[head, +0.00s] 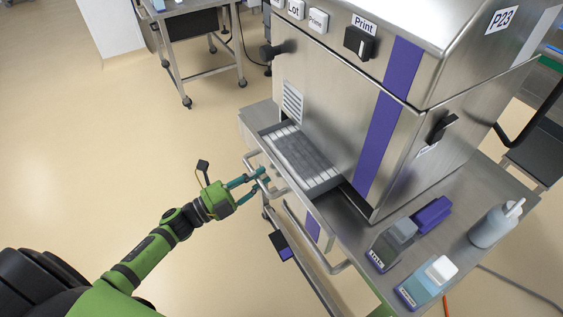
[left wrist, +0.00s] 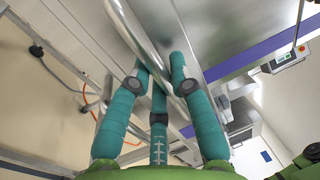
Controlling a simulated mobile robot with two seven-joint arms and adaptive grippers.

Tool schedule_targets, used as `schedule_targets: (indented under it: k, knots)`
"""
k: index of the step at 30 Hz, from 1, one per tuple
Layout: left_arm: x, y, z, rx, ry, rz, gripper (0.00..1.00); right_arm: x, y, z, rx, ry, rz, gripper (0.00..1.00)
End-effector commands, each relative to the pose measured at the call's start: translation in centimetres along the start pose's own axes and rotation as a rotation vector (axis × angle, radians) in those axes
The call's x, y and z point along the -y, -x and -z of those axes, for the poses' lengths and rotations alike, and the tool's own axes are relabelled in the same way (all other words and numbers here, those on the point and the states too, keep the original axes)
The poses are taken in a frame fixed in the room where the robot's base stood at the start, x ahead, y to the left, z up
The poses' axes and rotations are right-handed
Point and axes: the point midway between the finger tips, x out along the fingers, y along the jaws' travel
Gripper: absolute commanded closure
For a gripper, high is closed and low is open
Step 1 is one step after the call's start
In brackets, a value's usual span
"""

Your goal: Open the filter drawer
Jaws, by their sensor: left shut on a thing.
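The sealer (head: 335,100) is a steel cabinet with a purple stripe, standing on a steel table. A grey drawer-like tray (head: 327,184) with pale ribbed strips inside sticks out low at its front, below a small vent. A bar handle (head: 249,160) runs along the front edge. My left gripper (head: 262,180) reaches it from the left, with its teal fingers shut on the bar. In the left wrist view, the gripper (left wrist: 160,88) has its fingers on both sides of a shiny metal bar (left wrist: 135,35). My right gripper is not in view.
Another bar (head: 340,267) and a dark pedal-like part (head: 281,245) lie lower down. The floor at the left is clear.

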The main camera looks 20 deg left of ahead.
Motion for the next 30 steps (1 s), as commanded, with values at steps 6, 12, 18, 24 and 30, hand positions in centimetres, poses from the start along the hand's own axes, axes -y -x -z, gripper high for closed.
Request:
schedule_targets:
  k: [6, 12, 18, 24, 30]
  knots:
    - [0.9, 5.0, 0.0, 0.002, 0.001, -0.003, 1.00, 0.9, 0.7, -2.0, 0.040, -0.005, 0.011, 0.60]
    - [1.4, 7.3, 0.0, 0.001, 0.000, 0.000, 1.00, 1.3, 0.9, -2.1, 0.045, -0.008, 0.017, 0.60]
    - [1.6, 8.0, -0.1, 0.002, 0.000, 0.002, 1.00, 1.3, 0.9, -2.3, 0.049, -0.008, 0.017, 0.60]
    - [1.6, 8.0, -0.1, 0.002, 0.000, 0.002, 1.00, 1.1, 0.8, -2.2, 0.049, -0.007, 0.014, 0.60]
    - [1.5, 8.0, -0.1, 0.002, 0.000, 0.002, 0.54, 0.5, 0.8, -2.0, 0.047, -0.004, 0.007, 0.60]
